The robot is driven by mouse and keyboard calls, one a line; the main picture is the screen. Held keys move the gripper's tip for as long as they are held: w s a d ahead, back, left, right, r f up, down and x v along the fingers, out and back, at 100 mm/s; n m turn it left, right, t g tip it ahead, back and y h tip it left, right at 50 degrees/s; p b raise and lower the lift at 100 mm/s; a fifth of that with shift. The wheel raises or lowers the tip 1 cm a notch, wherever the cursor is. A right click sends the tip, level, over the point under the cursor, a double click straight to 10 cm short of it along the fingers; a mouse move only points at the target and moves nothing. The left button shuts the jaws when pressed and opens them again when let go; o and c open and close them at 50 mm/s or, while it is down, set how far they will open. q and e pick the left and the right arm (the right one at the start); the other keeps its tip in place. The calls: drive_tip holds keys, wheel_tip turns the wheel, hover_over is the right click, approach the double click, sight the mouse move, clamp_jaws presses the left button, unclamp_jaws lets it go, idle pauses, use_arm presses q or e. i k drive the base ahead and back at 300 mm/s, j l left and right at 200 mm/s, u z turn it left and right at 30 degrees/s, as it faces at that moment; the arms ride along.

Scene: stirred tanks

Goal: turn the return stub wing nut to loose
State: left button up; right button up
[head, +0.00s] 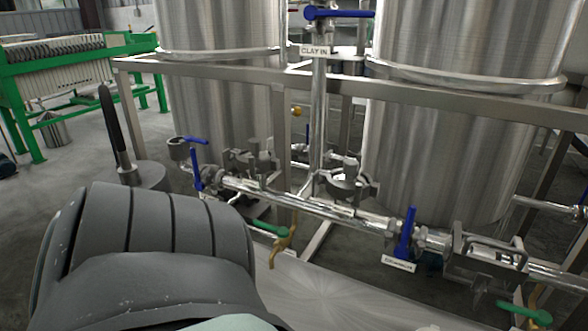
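Steel piping runs low in front of two tanks, with several clamped joints. One clamp (252,157) sits left of the middle and another (345,185) sits at the middle. Another joint (205,178) lies at the pipe's left end, beside an upturned short pipe end (178,150). No label I can read names the return stub, so I cannot tell which clamp carries its wing nut, nor whether that nut is tight or loose. A large grey link of my arm fills the lower left and hides the floor and the nearby piping there. Neither gripper shows.
Two steel tanks (225,95) (470,140) stand behind a frame rail (340,84). Blue valve handles (405,235) (338,13) and green handles (270,229) (524,312) stick out from the piping. A dark upright handle (112,125) stands left. A green-framed press (70,65) is behind.

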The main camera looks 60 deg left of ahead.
sight(317, 180)
drive_tip(key=l+u, duration=0.1)
drive_tip(key=u, duration=1.7)
